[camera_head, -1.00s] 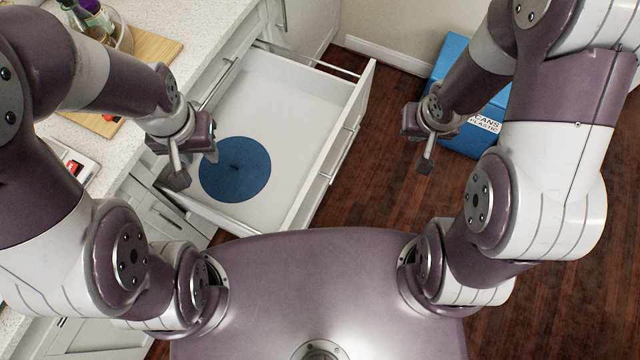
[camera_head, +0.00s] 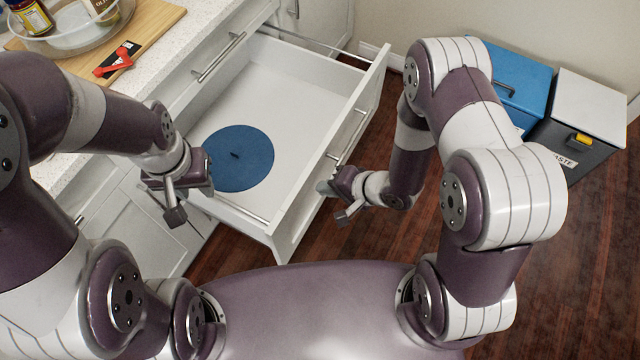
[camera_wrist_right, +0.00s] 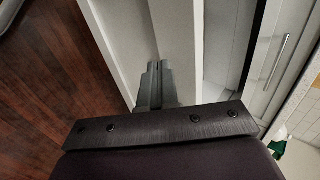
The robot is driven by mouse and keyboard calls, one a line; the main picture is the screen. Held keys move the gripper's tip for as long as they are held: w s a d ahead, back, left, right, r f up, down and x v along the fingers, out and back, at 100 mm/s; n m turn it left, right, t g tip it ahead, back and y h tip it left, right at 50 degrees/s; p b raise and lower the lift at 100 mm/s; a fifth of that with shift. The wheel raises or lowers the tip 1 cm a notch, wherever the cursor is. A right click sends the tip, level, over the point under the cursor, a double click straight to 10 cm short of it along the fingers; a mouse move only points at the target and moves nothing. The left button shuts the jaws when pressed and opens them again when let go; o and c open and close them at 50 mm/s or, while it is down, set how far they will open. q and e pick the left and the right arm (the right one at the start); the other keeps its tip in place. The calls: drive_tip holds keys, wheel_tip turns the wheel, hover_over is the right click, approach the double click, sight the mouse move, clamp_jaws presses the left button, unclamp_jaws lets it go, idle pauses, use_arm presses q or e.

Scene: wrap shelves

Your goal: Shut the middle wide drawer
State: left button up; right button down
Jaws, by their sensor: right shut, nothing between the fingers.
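The wide white drawer (camera_head: 298,95) stands pulled far out of the counter cabinet, with a round blue disc (camera_head: 240,158) lying inside.
The counter (camera_head: 185,60) at left holds a cutting board (camera_head: 150,22), a clear bowl with bottles and a red item. A blue bin (camera_head: 510,75) and a grey bin (camera_head: 580,120) stand at the right. Dark wooden floor lies right of the drawer.

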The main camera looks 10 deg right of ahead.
drive_tip(key=shift+w+a, duration=0.5)
drive_tip(key=shift+a, duration=0.35)
drive_tip(key=shift+a+r, duration=0.1)
